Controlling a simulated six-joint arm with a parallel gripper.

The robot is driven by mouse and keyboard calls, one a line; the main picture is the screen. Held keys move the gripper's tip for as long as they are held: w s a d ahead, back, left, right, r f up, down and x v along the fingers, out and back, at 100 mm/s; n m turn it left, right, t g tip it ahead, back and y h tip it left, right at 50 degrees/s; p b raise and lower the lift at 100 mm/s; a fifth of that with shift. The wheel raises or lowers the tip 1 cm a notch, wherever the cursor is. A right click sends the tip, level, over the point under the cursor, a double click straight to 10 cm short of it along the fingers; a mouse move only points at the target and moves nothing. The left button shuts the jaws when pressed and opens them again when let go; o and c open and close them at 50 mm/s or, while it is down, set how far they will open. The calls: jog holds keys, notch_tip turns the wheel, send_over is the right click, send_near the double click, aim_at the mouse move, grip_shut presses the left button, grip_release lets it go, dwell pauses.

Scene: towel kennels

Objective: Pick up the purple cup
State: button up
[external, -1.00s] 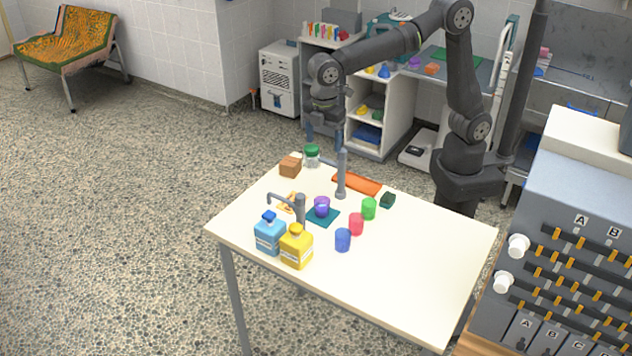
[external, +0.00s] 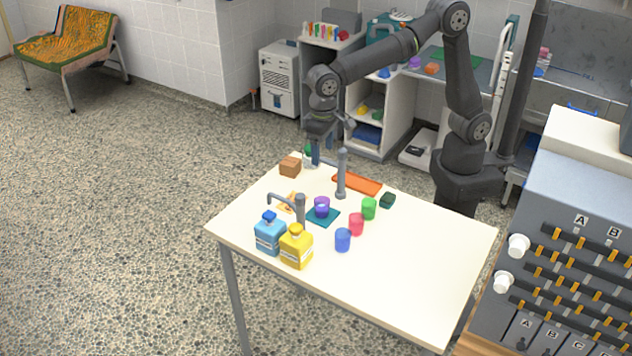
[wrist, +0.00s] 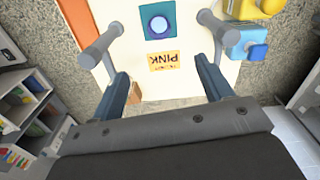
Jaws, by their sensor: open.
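The purple cup (external: 321,207) stands upright on a teal square mat (external: 328,219) near the middle of the table. In the wrist view the cup (wrist: 158,24) shows from above, near the top centre on the mat (wrist: 177,15). My gripper (external: 316,156) is above the far edge of the table, beyond the cup and apart from it. In the wrist view my gripper (wrist: 161,72) has its two blue fingers wide apart with nothing between them, pointing toward the cup side.
Two grey taps (external: 342,175) (external: 300,210) flank the mat. Blue (external: 343,240), red (external: 356,224) and green (external: 369,208) cups stand to its right. Blue (external: 269,236) and yellow (external: 296,248) bottles stand in front. A card (wrist: 164,61) reads "PINK". The table's right front is clear.

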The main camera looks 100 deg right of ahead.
jog(key=m, duration=1.5)
send_over(322, 201)
jog(key=a, duration=0.3)
notch_tip(322, 201, down, 15)
jog(key=shift+w+d+f, duration=0.15)
jog(key=shift+d+f, duration=0.05)
jog(key=shift+f, duration=1.15)
jog(key=shift+w+d+f, duration=0.1)
jog(key=shift+d+f, duration=0.1)
jog(key=shift+f, duration=1.1)
jog(key=c, duration=1.1)
jog(key=shift+r, duration=0.2)
